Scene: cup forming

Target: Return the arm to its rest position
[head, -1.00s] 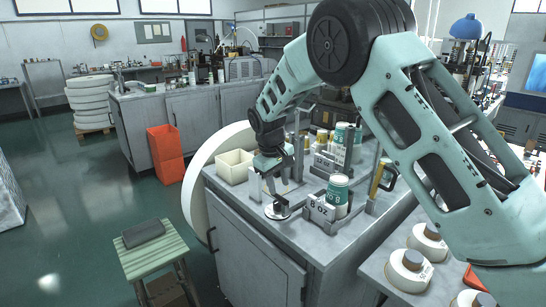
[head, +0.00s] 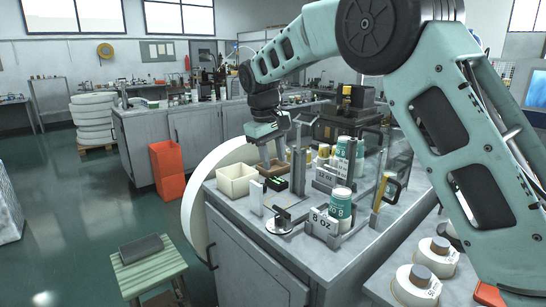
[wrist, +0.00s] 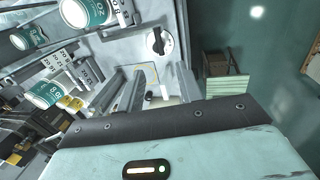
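My gripper (head: 273,158) hangs above the grey workbench (head: 228,204), near the cream bin. It is raised clear of the round metal piece (head: 280,222) at the bench's front corner. In the wrist view, the two grey fingers (wrist: 160,88) stand apart, with nothing visible held between them. The same metal piece shows beyond them in the wrist view (wrist: 159,41). My arm arches up from the right of the head view and bends down to the gripper.
The cream bin (head: 236,180) stands close below and left of my gripper. Teal-and-white cups (head: 340,204) stand in racks with size signs, among upright metal posts. A green stool (head: 146,271) stands on the floor at left. Open floor lies left of the bench.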

